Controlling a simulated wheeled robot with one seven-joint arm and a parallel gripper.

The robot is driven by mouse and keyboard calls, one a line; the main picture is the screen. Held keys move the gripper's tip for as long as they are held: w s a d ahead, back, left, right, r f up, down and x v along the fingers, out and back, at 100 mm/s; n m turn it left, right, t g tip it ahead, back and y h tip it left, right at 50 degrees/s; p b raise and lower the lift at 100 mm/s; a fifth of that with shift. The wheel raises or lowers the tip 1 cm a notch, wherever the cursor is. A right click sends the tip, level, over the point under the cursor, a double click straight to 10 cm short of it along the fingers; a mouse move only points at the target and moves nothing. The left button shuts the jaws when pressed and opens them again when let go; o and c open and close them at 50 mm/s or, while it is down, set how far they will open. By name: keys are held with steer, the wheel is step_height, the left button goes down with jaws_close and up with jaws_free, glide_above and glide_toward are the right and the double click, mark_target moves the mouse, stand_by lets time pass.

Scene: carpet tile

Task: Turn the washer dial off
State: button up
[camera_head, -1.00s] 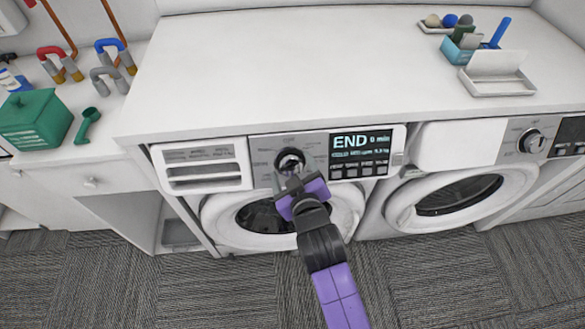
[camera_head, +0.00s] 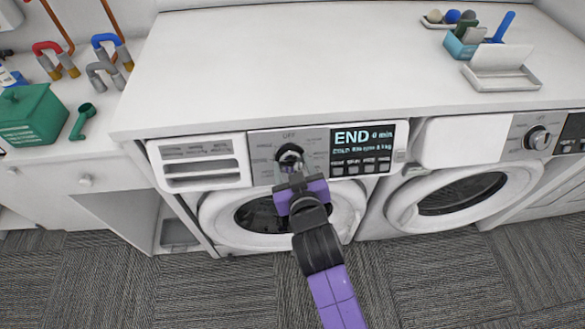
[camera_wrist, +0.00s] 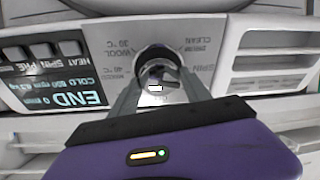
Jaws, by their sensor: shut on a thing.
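The left washer's round black dial (camera_head: 289,153) sits on the grey control panel, between the detergent drawer and the screen. My gripper (camera_head: 290,164) is at the dial from the front, and its fingers are shut on it. In the wrist view the dial (camera_wrist: 157,57) shows between the two fingers (camera_wrist: 158,80), upside down, with printed wash settings around it. The fingers hide part of the dial, and I cannot tell its exact pointer position. The panel reads "OFF" above the dial. The screen (camera_head: 362,150) reads "END 0 min".
The detergent drawer (camera_head: 200,163) is left of the dial. A second washer with its own dial (camera_head: 537,138) stands to the right. The white countertop (camera_head: 300,70) above is mostly clear. A green box (camera_head: 32,116) and pipe pieces lie at the left. Carpet is open in front.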

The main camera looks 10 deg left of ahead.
steer(key=m+b, duration=0.1)
steer(key=m, duration=0.1)
steer(key=m+b, duration=0.2)
steer(key=shift+f, duration=0.3)
steer(key=m+h+b, duration=0.1)
steer(key=m+b, duration=0.2)
steer(key=m, duration=0.1)
steer(key=shift+t, duration=0.3)
steer(key=m+h+b, duration=0.1)
steer(key=m+b, duration=0.1)
steer(key=m, duration=0.2)
steer(key=shift+b, duration=0.35)
steer(key=shift+s+r+m+h+b, duration=0.1)
steer(key=shift+m+h+b, duration=0.2)
steer(key=shift+m+b, duration=1.2)
steer(key=shift+m+p, duration=0.45)
steer(key=shift+m, duration=0.15)
steer(key=o, duration=1.4)
steer(key=shift+r, duration=0.1)
